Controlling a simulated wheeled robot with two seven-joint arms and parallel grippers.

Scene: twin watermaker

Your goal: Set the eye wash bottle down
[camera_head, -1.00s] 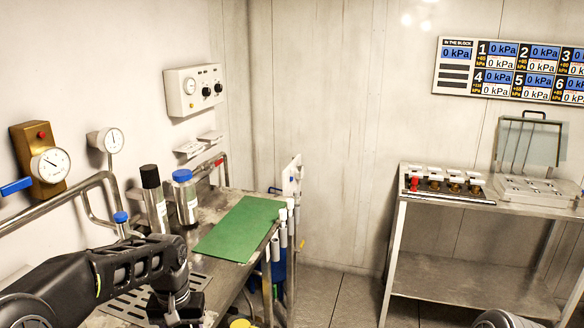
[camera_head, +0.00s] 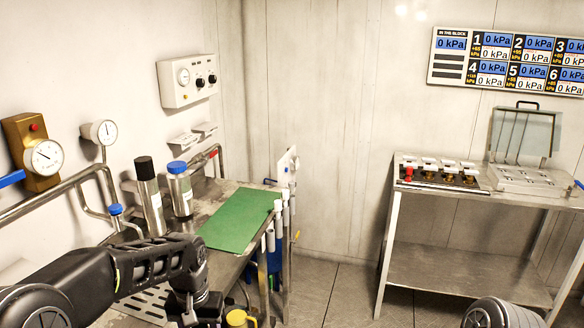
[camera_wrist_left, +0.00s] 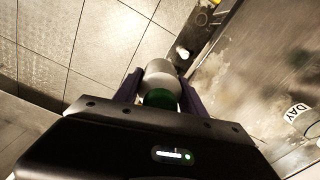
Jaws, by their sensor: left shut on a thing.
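The eye wash bottle (camera_wrist_left: 160,72), whitish with a green part (camera_wrist_left: 160,99) nearest my palm, is between the fingers of my left gripper (camera_wrist_left: 159,86) in the left wrist view. The gripper is shut on it. Floor tiles show behind the bottle, and the steel bench is just to its right. In the head view my left gripper (camera_head: 197,310) is at the bench's front edge, low in the picture; the bottle is hidden there. My right gripper is not in view.
The steel bench (camera_head: 236,190) carries a green mat (camera_head: 241,220), a blue-capped bottle (camera_head: 180,190) and a black-capped bottle (camera_head: 150,195). White tubes (camera_head: 278,215) line its right edge. A yellow object (camera_head: 238,318) is low beside it. Another steel table (camera_head: 455,270) stands at the right.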

